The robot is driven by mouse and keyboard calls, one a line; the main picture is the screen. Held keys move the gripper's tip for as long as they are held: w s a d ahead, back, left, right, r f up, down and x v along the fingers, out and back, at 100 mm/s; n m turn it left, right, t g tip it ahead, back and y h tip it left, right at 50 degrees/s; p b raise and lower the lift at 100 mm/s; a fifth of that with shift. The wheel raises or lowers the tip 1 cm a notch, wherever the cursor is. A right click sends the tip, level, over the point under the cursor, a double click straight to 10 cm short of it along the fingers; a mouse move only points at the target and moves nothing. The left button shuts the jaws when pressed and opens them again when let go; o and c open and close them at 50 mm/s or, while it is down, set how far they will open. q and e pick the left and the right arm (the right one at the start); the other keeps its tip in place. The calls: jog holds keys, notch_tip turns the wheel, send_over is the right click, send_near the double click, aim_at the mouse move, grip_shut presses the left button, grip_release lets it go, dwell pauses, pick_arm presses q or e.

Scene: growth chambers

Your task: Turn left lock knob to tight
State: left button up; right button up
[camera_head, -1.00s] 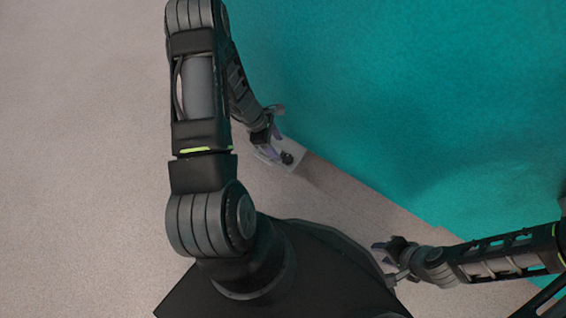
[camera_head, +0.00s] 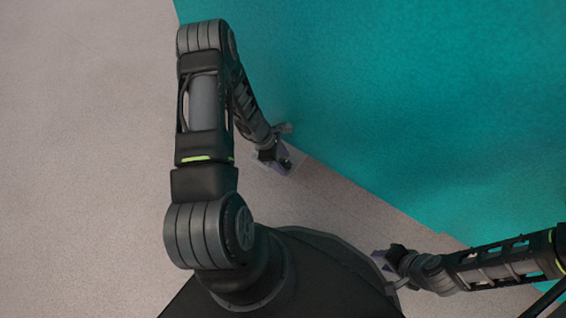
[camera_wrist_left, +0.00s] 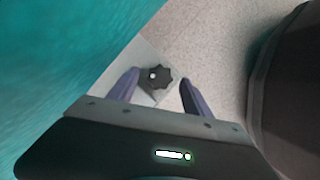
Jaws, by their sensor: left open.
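The dark, lobed lock knob (camera_wrist_left: 157,76) sits on a pale plate (camera_wrist_left: 149,57) by the teal surface in the left wrist view. It has a small white dot on its left part. My left gripper (camera_wrist_left: 156,84) is open, with its purple fingertips on either side of the knob and a gap visible beside it. I cannot tell whether a finger touches it. In the head view my left gripper (camera_head: 282,163) covers the knob. My right gripper (camera_head: 384,264) is at the lower right, away from the knob; its jaw state is unclear.
A large teal surface (camera_head: 420,110) fills the upper right, its edge running diagonally past both grippers. The speckled pale floor (camera_head: 80,130) is clear on the left.

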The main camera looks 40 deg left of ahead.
pick_arm(q)
jog(key=shift+w+f, duration=0.1)
jog(key=shift+f, duration=0.1)
grip_shut()
dwell(0.6)
